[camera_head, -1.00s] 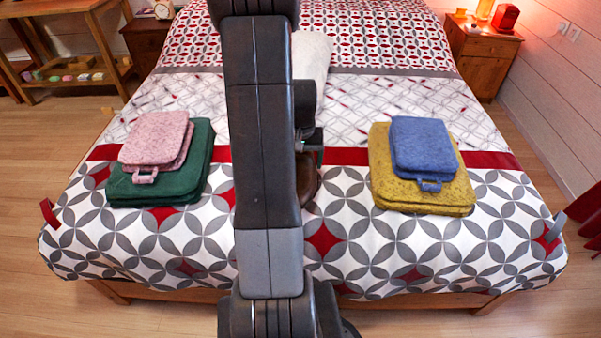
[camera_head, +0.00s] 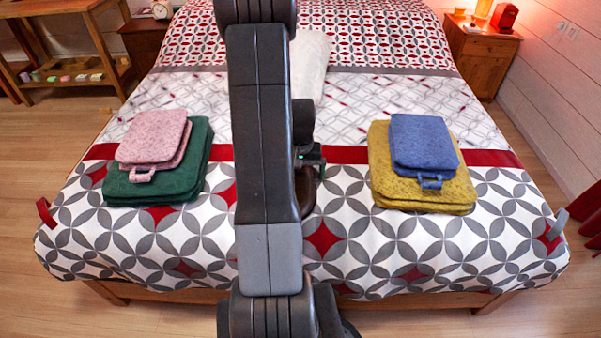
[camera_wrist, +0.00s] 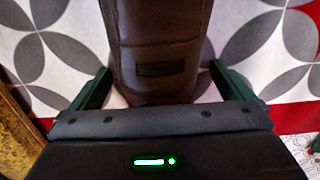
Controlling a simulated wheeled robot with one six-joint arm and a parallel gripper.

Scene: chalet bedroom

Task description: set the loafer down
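The brown leather loafer (camera_wrist: 160,42) is in the wrist view, with a small dark patch on its near end. My gripper (camera_wrist: 158,75) has its two dark green fingers on either side of the loafer's near end. Pale fabric shows in narrow gaps between each finger and the shoe, so the gripper looks open. The loafer is over the patterned bedspread and appears to rest on it. In the head view, the loafer (camera_head: 308,192) is mostly hidden behind my arm, near the bed's red stripe.
A pink case (camera_head: 153,138) lies on a green one (camera_head: 185,185) at left. A blue case (camera_head: 423,143) lies on a yellow one (camera_head: 395,192) at right. A white pillow (camera_head: 312,65) lies behind my arm. The bedspread (camera_head: 400,245) is clear in front.

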